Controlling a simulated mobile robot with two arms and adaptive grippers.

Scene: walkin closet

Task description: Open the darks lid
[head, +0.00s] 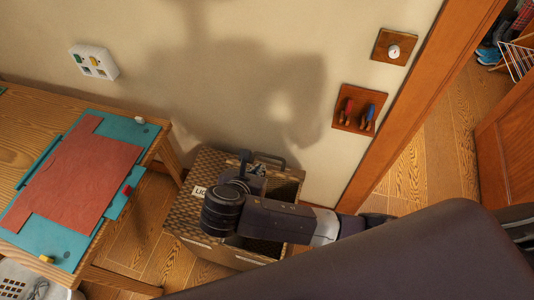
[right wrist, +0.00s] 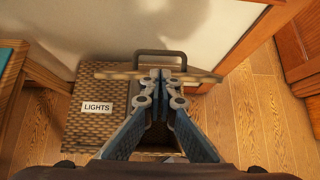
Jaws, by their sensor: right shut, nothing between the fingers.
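A brown wicker hamper stands against the wall. Its lights lid (right wrist: 93,108), labelled "LIGHTS", lies shut on the left. The lid on the right, with no label in sight, looks raised: in the right wrist view this darks lid (right wrist: 198,77) shows nearly edge-on with a black handle (right wrist: 160,54) at its top. It also shows in the head view (head: 287,186). A dark opening shows below it. My right gripper (right wrist: 160,74) is shut and empty, its fingertips at the middle of the lid; contact cannot be told. My left gripper is out of view.
A wooden table (head: 30,115) with a teal mat (head: 112,127) and red sheet stands left of the hamper. The wall (head: 220,60) is close behind it. A wooden door frame (head: 420,95) rises at the right, with open floor (head: 440,140) beyond.

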